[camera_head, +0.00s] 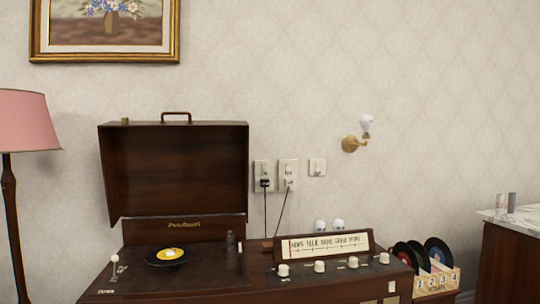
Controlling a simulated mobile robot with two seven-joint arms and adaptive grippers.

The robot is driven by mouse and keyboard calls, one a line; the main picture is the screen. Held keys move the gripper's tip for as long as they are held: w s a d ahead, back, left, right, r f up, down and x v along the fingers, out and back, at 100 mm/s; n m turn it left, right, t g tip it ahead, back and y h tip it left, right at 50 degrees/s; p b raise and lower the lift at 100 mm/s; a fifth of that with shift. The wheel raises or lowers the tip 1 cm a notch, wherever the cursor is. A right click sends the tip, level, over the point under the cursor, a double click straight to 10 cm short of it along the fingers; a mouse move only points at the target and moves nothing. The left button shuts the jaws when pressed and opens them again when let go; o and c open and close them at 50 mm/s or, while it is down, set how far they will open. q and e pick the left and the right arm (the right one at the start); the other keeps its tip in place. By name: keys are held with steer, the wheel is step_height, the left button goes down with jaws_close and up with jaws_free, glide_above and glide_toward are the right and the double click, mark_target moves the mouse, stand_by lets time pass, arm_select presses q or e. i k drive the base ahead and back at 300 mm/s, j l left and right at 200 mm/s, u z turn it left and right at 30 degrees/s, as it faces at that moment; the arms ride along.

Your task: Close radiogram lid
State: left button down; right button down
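The radiogram (340,288) is a dark brown wooden cabinet at the bottom centre of the head view. Its lid (178,168) stands open and upright at the left, with a handle (176,115) on its top edge. Below the lid is the turntable bay with a black record (166,256) that has a yellow and white label. A small lever with a white knob (114,259) stands at the bay's left. To the right are a tuning dial panel (325,244) and a row of pale knobs. Neither of my grippers is in view.
A pink floor lamp (24,122) stands at the far left. A crate of records (436,281) is right of the radiogram, then a marble-topped cabinet (512,220). Wall sockets (288,173) with hanging cords are behind. Two small white round objects (329,225) sit behind the dial.

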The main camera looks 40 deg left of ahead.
mark_target(161, 168)
steer(key=u, duration=1)
